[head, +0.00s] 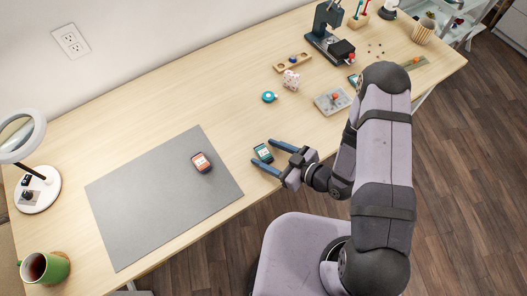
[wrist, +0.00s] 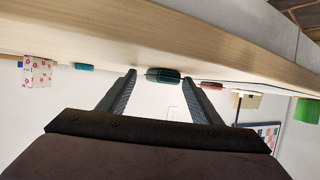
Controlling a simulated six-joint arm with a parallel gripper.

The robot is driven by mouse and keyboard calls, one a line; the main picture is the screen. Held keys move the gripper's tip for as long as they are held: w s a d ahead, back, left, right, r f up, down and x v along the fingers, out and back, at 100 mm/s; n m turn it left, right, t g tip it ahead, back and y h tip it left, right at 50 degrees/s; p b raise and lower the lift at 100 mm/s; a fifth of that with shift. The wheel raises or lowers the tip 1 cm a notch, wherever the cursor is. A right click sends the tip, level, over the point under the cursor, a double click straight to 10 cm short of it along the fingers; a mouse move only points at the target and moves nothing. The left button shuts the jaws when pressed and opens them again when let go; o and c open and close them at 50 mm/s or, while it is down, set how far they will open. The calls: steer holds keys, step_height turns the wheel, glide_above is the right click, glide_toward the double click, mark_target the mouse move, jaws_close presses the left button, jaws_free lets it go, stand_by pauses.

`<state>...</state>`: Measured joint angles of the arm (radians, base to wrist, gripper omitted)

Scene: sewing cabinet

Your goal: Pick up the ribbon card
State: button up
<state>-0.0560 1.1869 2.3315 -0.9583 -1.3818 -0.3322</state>
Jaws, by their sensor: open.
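A small dark card with a teal and pale face (head: 263,153) lies on the bare wood near the table's front edge. It looks like a ribbon card, but its details are too small to be sure. My gripper (head: 264,154) is open, with one fingertip on either side of this card. In the wrist view, which looks upside down, the card's green edge (wrist: 163,75) shows between my two fingertips (wrist: 161,74), with gaps on both sides. A similar card with an orange and pale face (head: 201,162) lies on the grey mat; its reddish edge shows in the wrist view (wrist: 211,84).
The grey mat (head: 150,205) lies left of my gripper. A teal round thing (head: 269,97), a patterned pincushion-like thing (head: 290,79) and a compartment tray (head: 333,100) stand behind. A sewing machine (head: 328,40) is at the back. A lamp (head: 37,190) and green mug (head: 55,268) are left.

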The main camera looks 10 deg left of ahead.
mark_target(269, 155)
steer(key=c, duration=1.3)
steer(key=shift+r, duration=0.15)
steer(key=shift+r, duration=4.85)
